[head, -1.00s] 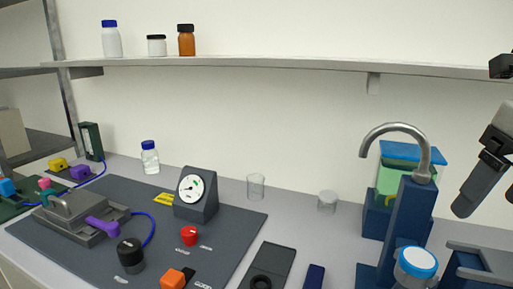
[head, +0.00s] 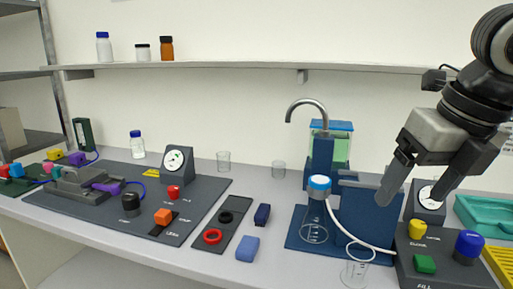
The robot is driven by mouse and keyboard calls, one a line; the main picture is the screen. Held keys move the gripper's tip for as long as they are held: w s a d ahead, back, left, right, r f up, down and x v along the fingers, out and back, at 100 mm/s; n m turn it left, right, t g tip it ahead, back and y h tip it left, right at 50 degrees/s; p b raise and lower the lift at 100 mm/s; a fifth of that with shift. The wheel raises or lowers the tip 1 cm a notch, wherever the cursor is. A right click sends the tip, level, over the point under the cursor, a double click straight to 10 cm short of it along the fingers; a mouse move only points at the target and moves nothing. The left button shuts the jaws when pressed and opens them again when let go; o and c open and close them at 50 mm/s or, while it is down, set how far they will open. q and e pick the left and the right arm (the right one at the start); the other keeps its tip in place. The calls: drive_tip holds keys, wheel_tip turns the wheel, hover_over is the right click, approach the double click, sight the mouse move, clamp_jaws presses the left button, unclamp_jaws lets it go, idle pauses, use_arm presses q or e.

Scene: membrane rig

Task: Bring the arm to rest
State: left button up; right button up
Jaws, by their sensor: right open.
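My right gripper (head: 413,198) comes in from the upper right in the head view. Its two fingers point down, are spread apart and hold nothing. They hang in front of the dark blue stand (head: 366,222) and the small gauge (head: 428,200) of the right-hand panel (head: 440,272). I cannot tell how far above the bench they are. My left gripper does not show.
A flask with a blue and white cap (head: 319,182) stands left of the gripper, below a curved tap (head: 306,102). A green-filled tank (head: 340,145) is behind. The wall shelf (head: 220,66) carries bottles. A teal tray (head: 485,214) lies at right.

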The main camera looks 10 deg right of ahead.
drive_tip(key=w+a+f+m+t+y, duration=0.1)
drive_tip(key=w+a+f+m+y, duration=0.4)
drive_tip(key=w+a+f, duration=0.65)
drive_tip(key=a+f+m+t+y, duration=0.1)
drive_tip(key=a+f+m+t, duration=0.35)
drive_tip(key=f+m, duration=0.85)
drive_tip(key=s+d+f+m+h, duration=0.1)
drive_tip(key=s+f+m+h, duration=0.1)
drive_tip(key=s+f+m, duration=0.5)
drive_tip(key=s+d+f+m+h, duration=0.2)
drive_tip(key=s+f+m, duration=0.6)
drive_tip(key=f, duration=0.7)
drive_tip(key=shift+s+f+t, duration=0.25)
drive_tip(key=shift+s+t, duration=0.2)
drive_tip(key=shift+s, duration=0.8)
